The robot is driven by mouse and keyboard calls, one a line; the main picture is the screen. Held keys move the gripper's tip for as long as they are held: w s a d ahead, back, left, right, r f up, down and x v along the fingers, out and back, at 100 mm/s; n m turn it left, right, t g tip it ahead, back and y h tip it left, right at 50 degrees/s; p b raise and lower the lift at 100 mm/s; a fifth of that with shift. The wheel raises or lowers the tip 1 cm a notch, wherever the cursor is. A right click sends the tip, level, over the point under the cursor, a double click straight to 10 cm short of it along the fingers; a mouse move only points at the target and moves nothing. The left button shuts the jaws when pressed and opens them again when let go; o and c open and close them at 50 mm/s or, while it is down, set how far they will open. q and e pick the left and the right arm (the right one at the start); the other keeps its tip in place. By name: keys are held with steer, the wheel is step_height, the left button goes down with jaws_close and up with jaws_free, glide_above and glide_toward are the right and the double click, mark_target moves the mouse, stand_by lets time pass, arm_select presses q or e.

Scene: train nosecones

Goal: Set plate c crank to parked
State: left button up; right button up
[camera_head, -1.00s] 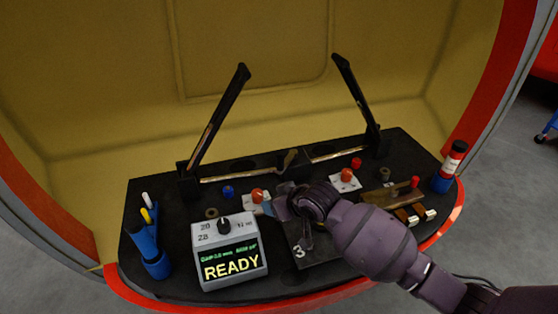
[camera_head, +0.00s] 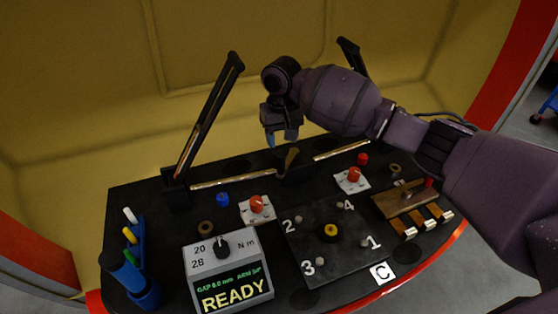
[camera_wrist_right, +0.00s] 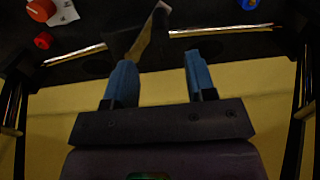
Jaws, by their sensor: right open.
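Plate C is a dark square plate (camera_head: 310,245) with a yellow-ringed centre, posts numbered 1 to 4 and a white C label (camera_head: 382,272) at its near right corner. A dark crank-like lever with a brass-coloured face (camera_head: 290,160) stands at the middle of the rail behind the plate; it also shows in the wrist view (camera_wrist_right: 142,38). I cannot tell its exact setting. My right gripper (camera_head: 283,136) is open and empty, pointing down just above and behind this lever. In the wrist view its blue fingers (camera_wrist_right: 160,75) are apart, with the lever beyond them. My left gripper is out of view.
Two black upright arms stand at the rail ends, the left one (camera_head: 208,115) clear and the right one (camera_head: 352,55) partly behind my arm. A grey READY box (camera_head: 228,268) stands front left. Red knobs (camera_head: 257,204) on white plates flank the lever.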

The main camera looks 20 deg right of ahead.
mark_target(281, 164)
steer(key=f, duration=0.3)
steer(key=shift+s+f+b, duration=0.2)
steer(key=shift+f+b, duration=0.05)
steer(key=shift+b, duration=0.15)
step_height(281, 164, down, 5)
steer(key=shift+f+b, duration=0.1)
steer(key=shift+b, duration=0.65)
arm_select(q)
steer(key=shift+s+a+f, duration=0.15)
steer(key=shift+f, duration=0.5)
steer(key=shift+s+a+f, duration=0.1)
steer(key=shift+s+f, duration=0.05)
steer(key=shift+f, duration=0.5)
arm_select(e)
steer(key=shift+w+f, duration=0.1)
steer(key=shift+f, duration=0.55)
arm_select(q)
steer(key=shift+s+d+f+g, duration=0.1)
steer(key=shift+s+f+g, duration=0.05)
steer(key=shift+f+g, duration=0.15)
arm_select(e)
jaws_close()
